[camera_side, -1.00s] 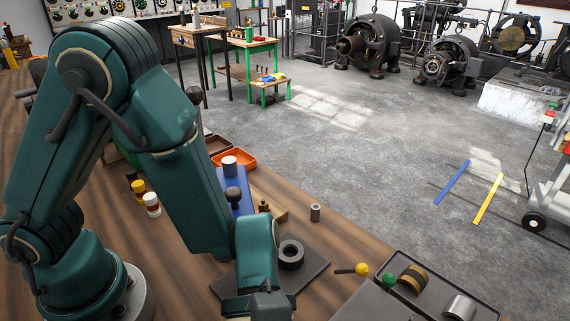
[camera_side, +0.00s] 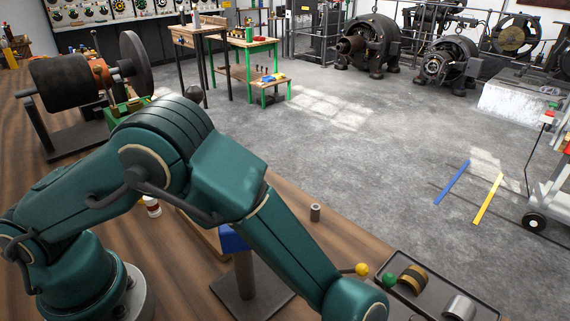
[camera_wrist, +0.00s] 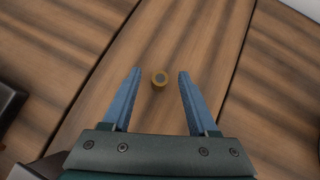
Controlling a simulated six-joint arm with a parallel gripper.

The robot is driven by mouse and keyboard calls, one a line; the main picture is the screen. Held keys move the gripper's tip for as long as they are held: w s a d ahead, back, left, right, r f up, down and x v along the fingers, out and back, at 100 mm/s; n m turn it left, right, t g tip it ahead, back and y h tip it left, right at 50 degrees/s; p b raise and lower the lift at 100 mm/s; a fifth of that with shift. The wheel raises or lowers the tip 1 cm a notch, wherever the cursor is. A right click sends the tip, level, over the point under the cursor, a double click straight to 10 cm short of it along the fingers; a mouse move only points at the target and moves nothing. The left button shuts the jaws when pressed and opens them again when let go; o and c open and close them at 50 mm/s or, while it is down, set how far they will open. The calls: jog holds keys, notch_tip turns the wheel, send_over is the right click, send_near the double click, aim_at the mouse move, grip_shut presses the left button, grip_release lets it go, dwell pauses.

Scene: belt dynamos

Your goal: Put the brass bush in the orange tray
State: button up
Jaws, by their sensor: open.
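The brass bush (camera_wrist: 160,79) stands on the brown wooden table in the wrist view, a short ring-topped cylinder with a dark bore. My gripper (camera_wrist: 160,70) is open, with its two blue fingers to the left and right of the bush and a gap on each side. How high the fingertips are above the table I cannot tell. In the side view my gripper is out of frame below, and I cannot make out the bush there. The orange tray shows in neither current view; my arm covers its place in the side view.
A grey cylinder (camera_side: 315,213) stands near the table's far edge. A yellow ball on a rod (camera_side: 361,269), a green ball (camera_side: 389,279) and a dark tray (camera_side: 487,309) with cylindrical parts lie at the right. A belt machine (camera_side: 62,82) stands back left. A dark edge shows left in the wrist view.

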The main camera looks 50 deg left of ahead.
jog(key=shift+s+d+f, duration=0.2)
jog(key=shift+s+f, duration=0.3)
grip_shut()
